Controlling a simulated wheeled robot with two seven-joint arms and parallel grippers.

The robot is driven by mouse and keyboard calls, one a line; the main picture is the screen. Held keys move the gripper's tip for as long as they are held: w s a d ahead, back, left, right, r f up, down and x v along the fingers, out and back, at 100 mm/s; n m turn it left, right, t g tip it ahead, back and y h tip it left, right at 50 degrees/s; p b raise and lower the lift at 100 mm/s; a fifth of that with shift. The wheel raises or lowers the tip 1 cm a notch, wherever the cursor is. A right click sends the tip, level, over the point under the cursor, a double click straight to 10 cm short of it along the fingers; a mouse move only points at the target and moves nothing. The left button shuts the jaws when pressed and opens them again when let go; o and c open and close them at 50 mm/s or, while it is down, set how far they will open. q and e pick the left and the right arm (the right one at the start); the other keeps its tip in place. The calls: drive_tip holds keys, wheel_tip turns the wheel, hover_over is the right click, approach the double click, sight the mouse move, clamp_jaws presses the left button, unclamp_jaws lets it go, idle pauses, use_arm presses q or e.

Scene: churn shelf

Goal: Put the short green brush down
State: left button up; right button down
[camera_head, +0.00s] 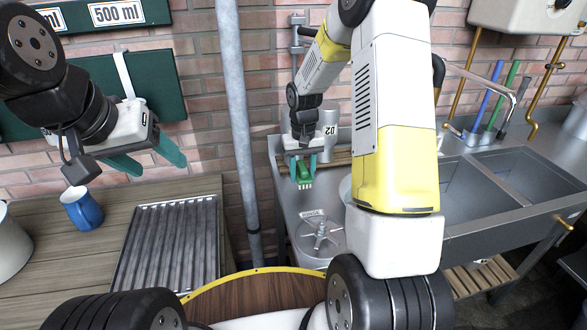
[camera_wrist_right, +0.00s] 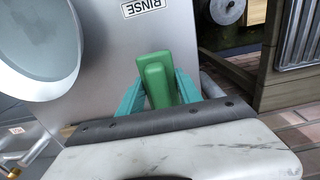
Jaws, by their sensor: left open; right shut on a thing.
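The short green brush (camera_head: 304,176) is in my right gripper (camera_head: 302,165), with its pale bristles pointing down, over the left part of the metal sink counter. In the right wrist view the green brush (camera_wrist_right: 156,80) sits between the two teal fingers of the right gripper (camera_wrist_right: 157,95). I cannot tell whether the brush touches the counter. My left gripper (camera_head: 148,160) is open and empty, above the wooden table at the left.
A metal counter (camera_head: 290,200) bears a RINSE label (camera_head: 312,213) and a round rinser (camera_head: 320,238). Blue and green handled tools (camera_head: 490,95) stand behind the sinks. A blue mug (camera_head: 83,209) and ribbed metal tray (camera_head: 170,245) are on the wooden table. A grey pipe (camera_head: 238,120) stands between.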

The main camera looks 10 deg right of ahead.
sight(302, 166)
drive_tip(key=shift+f, duration=1.85)
drive_tip(key=c, duration=0.8)
unclamp_jaws()
drive_tip(key=shift+f, duration=0.15)
wheel_tip(302, 166, up, 13)
drive_tip(key=shift+s+f, duration=0.1)
drive_tip(key=shift+f, duration=0.05)
drive_tip(key=s+r+t, duration=0.2)
drive_tip(key=s+r, duration=0.3)
drive_tip(key=s, duration=0.3)
drive_tip(key=s+a+r+t+y, duration=0.1)
drive_tip(key=s+r+t, duration=0.1)
drive_tip(key=s+r, duration=0.4)
drive_tip(key=s+a+r+t+y, duration=0.1)
drive_tip(key=s+r, duration=0.4)
drive_tip(key=s, duration=0.5)
drive_tip(key=shift+s+a+r+t, duration=0.1)
drive_tip(key=shift+r+t, duration=0.05)
drive_tip(key=shift+t, duration=0.45)
